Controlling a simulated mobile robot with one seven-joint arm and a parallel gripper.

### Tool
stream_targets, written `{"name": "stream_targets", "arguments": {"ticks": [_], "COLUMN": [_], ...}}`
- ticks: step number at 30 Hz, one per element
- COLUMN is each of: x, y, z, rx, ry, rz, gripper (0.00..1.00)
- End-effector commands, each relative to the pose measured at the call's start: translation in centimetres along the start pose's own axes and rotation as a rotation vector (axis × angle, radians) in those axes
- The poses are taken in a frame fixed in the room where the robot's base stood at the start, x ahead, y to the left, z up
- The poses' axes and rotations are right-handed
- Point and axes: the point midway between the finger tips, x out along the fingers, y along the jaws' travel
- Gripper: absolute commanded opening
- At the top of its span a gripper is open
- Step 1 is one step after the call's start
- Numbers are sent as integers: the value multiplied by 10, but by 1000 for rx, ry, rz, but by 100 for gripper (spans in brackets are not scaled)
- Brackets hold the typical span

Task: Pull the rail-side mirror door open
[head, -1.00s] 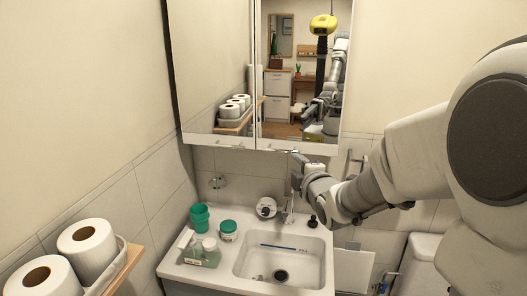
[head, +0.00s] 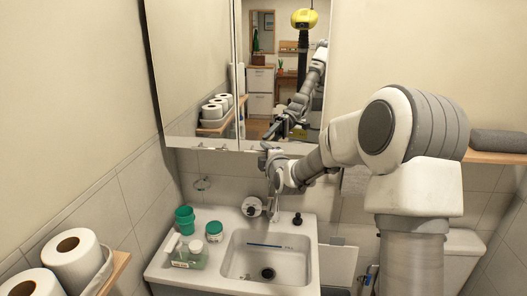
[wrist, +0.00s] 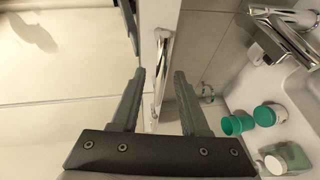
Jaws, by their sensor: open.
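The mirror cabinet has two doors side by side. The rail-side mirror door (head: 285,85) is the right one, and it looks closed. A chrome bar handle (wrist: 163,60) shows in the wrist view on the door's lower edge. My gripper (head: 266,153) is at the bottom left of this door. In the wrist view my gripper (wrist: 159,76) is open, with one finger on each side of the handle's line. I cannot tell whether the fingers touch the handle. The left mirror door (head: 190,70) is closed, with its own small handle (head: 205,147) below.
Toilet rolls (head: 72,255) stand on a left shelf. A wooden shelf (head: 497,157) is at right.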

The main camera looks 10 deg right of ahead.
Motion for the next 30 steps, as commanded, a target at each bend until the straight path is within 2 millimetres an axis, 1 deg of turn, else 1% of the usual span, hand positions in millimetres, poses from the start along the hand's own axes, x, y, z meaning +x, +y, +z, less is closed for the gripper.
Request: {"name": "stream_targets", "arguments": {"ticks": [3,6,14,15,17,18,22,23,30], "x": [8,12,12,12,12,12,12,12,12], "y": [0,0,0,0,0,0,0,0,0], "z": [0,0,0,0,0,0,0,0,0], "rx": [2,2,1,1,1,1,1,1,1], "ry": [0,0,0,0,0,0,0,0,-1], "rz": [0,0,0,0,0,0,0,0,0], "gripper": [45,45,45,43,32,25,2,0,0]}}
